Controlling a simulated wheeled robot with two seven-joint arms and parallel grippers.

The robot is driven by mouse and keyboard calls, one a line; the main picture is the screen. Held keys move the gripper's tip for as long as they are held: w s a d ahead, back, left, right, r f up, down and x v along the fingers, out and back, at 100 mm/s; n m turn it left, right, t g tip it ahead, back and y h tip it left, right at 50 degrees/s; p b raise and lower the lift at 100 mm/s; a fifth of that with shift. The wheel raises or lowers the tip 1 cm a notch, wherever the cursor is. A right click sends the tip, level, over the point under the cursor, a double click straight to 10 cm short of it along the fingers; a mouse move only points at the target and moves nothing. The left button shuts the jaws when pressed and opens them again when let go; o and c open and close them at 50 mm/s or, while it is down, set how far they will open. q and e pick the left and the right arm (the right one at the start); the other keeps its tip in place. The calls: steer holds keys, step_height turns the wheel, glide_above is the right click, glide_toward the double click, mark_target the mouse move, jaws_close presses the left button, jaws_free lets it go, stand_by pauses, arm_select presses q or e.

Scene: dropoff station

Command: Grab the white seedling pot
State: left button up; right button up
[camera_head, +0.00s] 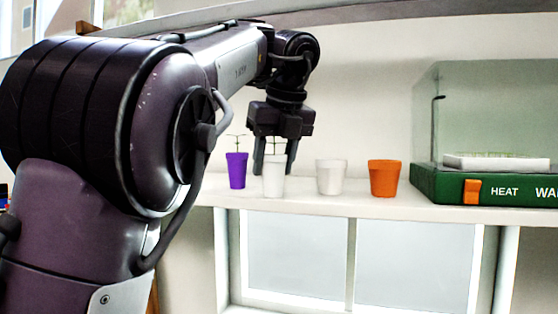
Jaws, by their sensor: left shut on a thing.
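The white seedling pot (273,176) stands upright at the shelf's front edge, with a thin seedling partly hidden between my left gripper's fingers. My left gripper (274,160) points down from above and is shut on this pot, one finger at each side of its upper part. Whether the pot's base touches the shelf is hard to tell. A second white pot (331,178), with no seedling showing, stands to its right. My right gripper is not in view.
A purple pot (237,171) with a seedling stands close on the left of the held pot. An orange pot (385,179) stands farther right, before a green-based glass warmer box (442,186) marked HEAT. The shelf (340,204) is narrow, with windows below.

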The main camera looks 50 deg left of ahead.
arm_select(q)
steer(key=o, duration=1.1)
steer(key=shift+a, duration=0.1)
steer(key=shift+d+r, duration=0.2)
steer(key=shift+r, duration=0.3)
steer(key=v, duration=0.7)
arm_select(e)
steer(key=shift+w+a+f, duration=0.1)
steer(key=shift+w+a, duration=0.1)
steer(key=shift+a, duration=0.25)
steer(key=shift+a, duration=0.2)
